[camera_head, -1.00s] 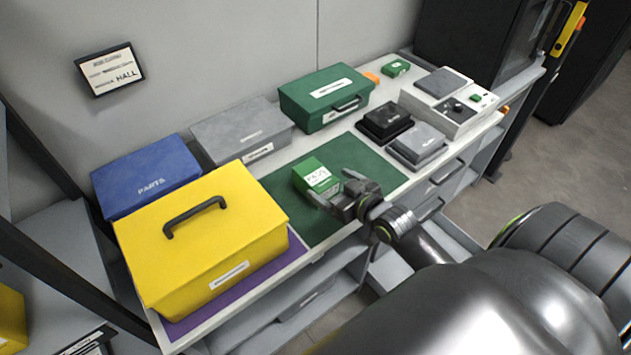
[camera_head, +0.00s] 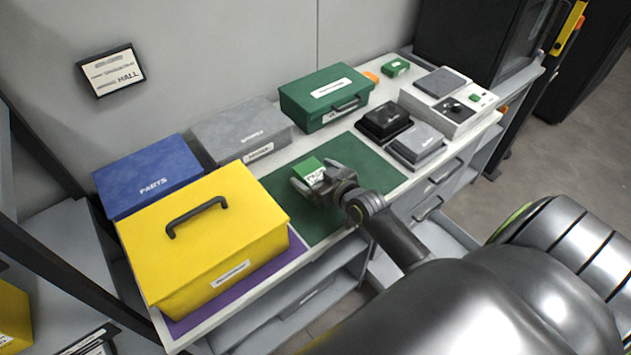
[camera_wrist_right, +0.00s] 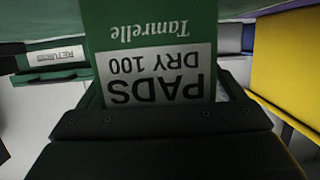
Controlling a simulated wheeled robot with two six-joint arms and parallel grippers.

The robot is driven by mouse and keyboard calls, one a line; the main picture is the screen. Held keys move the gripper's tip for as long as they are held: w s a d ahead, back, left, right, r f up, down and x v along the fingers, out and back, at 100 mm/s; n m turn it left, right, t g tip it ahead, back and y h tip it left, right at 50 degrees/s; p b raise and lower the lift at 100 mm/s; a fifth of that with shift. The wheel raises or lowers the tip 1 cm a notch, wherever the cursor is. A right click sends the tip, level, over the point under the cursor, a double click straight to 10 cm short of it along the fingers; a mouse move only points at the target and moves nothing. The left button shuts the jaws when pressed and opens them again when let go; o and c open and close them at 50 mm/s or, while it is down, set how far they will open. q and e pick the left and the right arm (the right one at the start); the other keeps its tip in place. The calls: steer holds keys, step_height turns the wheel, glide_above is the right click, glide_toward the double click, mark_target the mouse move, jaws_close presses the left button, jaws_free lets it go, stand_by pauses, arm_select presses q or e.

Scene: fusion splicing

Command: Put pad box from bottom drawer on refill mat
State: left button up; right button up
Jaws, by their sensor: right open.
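The pad box (camera_head: 309,172) is a small green box with a white label. It stands on the dark green mat (camera_head: 375,165) on the worktop. My right gripper (camera_head: 318,180) is open, with its fingers on either side of the box. The right wrist view shows the box (camera_wrist_right: 150,35) close up between the fingers, its "PADS DRY 100" label upside down. Whether the fingers touch the box I cannot tell. The gripper hides the box's lower part. My left gripper is not in view.
A yellow case (camera_head: 205,240) on a purple mat stands left of the green mat. A green case (camera_head: 325,98) and grey case (camera_head: 240,130) stand behind. Black (camera_head: 385,121) and grey (camera_head: 416,146) devices stand at right. The mat's right half is clear.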

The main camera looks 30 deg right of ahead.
steer(key=shift+c, duration=0.4)
steer(key=c, duration=1)
steer(key=shift+c, duration=0.2)
